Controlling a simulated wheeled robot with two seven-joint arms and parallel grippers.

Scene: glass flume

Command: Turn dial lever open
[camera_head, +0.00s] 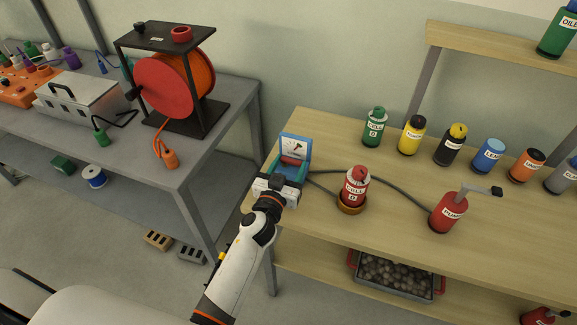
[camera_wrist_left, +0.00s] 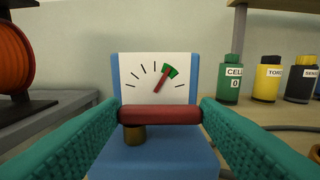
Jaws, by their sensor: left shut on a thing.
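The dial device (camera_head: 296,150) is blue with a white scale face and stands at the left end of the wooden bench. In the left wrist view its dial face (camera_wrist_left: 155,78) shows black tick marks, a green zone and a red needle pointing up and right, at the green zone. A red cylindrical lever handle (camera_wrist_left: 160,114) lies level in front of the face, above a brass post (camera_wrist_left: 134,135). My left gripper (camera_head: 288,172) is at the device, its teal fingers shut on the two ends of the handle. My right gripper is not in view.
A red bottle (camera_head: 355,186) stands in a round base right of the device, and a red pump bottle (camera_head: 449,211) is further right, with a dark hose between. Several coloured bottles line the bench's back. A cable reel (camera_head: 172,88) stands on the grey table at left.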

